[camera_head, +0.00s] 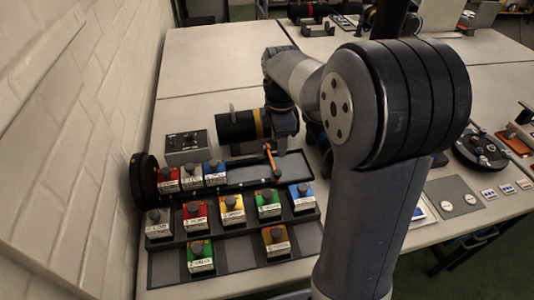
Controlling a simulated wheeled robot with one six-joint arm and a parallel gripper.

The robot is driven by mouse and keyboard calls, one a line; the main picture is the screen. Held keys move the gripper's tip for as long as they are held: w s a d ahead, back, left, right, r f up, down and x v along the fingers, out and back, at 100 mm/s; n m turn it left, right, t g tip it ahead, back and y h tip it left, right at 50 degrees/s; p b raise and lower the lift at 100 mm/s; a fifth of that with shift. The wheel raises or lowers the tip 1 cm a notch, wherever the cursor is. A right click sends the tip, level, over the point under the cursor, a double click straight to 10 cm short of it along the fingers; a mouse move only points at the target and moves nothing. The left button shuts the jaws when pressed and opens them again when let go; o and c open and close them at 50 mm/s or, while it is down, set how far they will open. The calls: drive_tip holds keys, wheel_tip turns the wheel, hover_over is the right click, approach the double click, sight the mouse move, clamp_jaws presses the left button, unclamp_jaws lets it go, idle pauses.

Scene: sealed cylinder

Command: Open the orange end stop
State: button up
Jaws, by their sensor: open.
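The orange end stop (270,158) is a small, thin orange bar. It stands tilted at the right part of a long black rail or tray (243,179). My gripper (281,146) is at the end of my arm, just above and right of the orange end stop. It is open, but its fingers are small and dark here. I cannot tell whether they touch the end stop. A black cylinder (236,127) with a yellow-orange band lies on its side just left of my wrist, behind the rail.
Colored labelled blocks with knobs, such as a yellow one (232,210), stand in stepped rows in front. A grey box (186,147) and a black disc (144,181) are at left, near the white brick wall (70,150). The table behind (205,65) is clear.

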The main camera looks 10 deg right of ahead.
sight(278, 172)
wheel_tip(278, 172, down, 11)
drive_tip(key=shift+r, duration=0.2)
drive_tip(key=shift+s, duration=0.1)
drive_tip(key=shift+c, duration=0.2)
clamp_jaws()
idle(0.4)
